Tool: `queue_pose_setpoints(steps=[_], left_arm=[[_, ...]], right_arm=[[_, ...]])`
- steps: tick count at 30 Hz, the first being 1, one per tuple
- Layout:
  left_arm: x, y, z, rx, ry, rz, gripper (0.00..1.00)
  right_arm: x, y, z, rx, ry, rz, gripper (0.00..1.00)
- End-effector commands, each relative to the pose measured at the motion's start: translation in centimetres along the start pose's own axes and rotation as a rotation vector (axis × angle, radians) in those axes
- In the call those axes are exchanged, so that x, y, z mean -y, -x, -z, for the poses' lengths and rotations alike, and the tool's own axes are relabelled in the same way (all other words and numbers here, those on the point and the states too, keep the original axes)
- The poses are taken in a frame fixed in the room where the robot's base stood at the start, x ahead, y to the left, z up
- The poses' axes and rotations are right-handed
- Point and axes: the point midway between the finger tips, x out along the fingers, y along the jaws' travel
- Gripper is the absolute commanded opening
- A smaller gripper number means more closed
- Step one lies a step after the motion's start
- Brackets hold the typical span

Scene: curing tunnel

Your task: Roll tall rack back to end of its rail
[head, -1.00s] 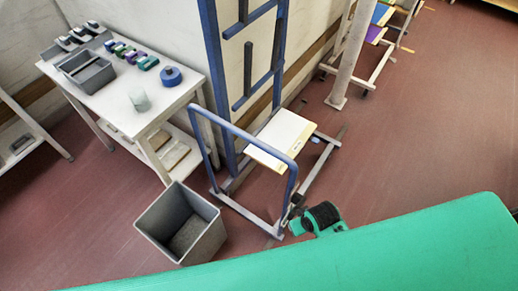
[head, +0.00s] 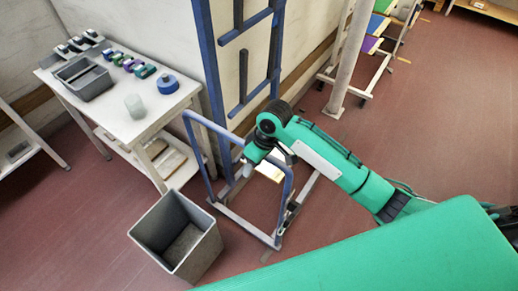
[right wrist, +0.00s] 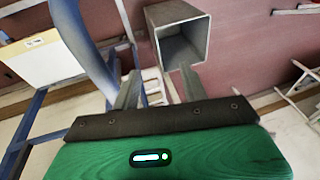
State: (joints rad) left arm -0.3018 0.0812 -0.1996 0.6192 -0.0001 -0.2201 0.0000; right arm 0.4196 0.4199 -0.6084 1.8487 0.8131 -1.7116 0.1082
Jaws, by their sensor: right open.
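A tall blue rack frame (head: 206,70) stands against the pale wall in the head view. At its foot is a low wheeled base (head: 245,226) with a blue hoop handle (head: 187,145) and a pale panel, mostly hidden by my right arm. I cannot tell whether hoop and tall frame are joined. My right gripper (head: 241,176) is over this base, inside the hoop's outline. In the right wrist view its fingers (right wrist: 160,88) are apart and empty, and a blue tube (right wrist: 86,48) runs beside the left finger. My left gripper is out of view.
A grey open bin (head: 207,247) stands on the floor just left of the base. A white table (head: 118,118) with a tray, small coloured items and a cup is at left. A pale post (head: 347,60) and racks with coloured panels are at the upper right. Floor on the right is clear.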

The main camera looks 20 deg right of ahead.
Motion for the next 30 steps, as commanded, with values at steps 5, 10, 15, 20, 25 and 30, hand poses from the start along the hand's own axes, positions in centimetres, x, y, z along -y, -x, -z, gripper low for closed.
queue_pose_setpoints(steps=[5,10,15,20,25,30], left_arm=[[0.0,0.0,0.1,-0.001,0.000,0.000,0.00],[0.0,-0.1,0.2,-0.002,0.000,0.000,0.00],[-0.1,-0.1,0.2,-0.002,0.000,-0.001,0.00],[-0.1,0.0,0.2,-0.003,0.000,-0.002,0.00],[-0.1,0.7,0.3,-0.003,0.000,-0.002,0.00],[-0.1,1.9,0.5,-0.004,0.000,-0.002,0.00]], right_arm=[[-2.9,4.2,2.5,0.074,0.020,-0.011,0.44],[-5.3,8.3,4.0,0.140,0.013,-0.016,0.44],[-6.9,11.4,4.7,0.181,-0.004,-0.018,0.44],[-7.4,12.4,4.8,0.195,-0.012,-0.017,0.44],[-7.4,11.0,4.5,0.199,-0.012,-0.014,0.44],[-7.4,7.8,3.8,0.200,-0.014,-0.015,0.44]])
